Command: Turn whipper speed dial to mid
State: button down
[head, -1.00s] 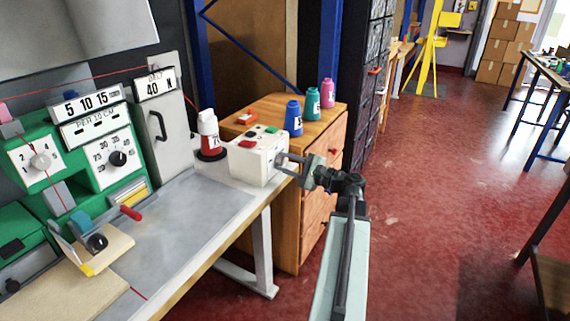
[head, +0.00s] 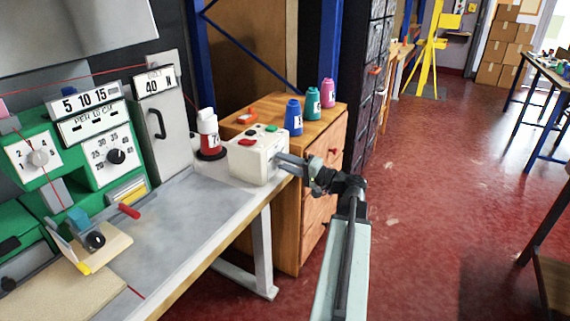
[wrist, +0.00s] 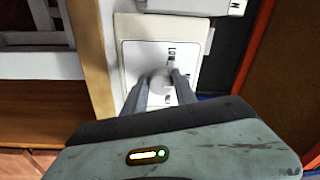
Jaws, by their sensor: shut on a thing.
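A cream control box (head: 250,160) stands at the right end of the workbench, with red and green buttons on top. My gripper (head: 279,160) reaches its right side, which is mostly hidden in the head view. In the wrist view, a white dial plate (wrist: 193,62) with small dark marks faces me, and a round pale dial (wrist: 158,90) sits at its middle. The two fingertips of my gripper (wrist: 160,82) are on either side of the dial, shut on it.
A red and white thread cone (head: 209,135) stands just left of the box. A wooden drawer cabinet (head: 318,165) is close behind my gripper, with blue (head: 293,118), teal (head: 313,103) and pink cones on it.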

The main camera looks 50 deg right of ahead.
jog(key=shift+n, duration=0.9)
jog(key=shift+f, duration=0.1)
jog(key=c, duration=1)
grip_release()
jog(key=v, duration=0.8)
jog(key=shift+b, duration=0.3)
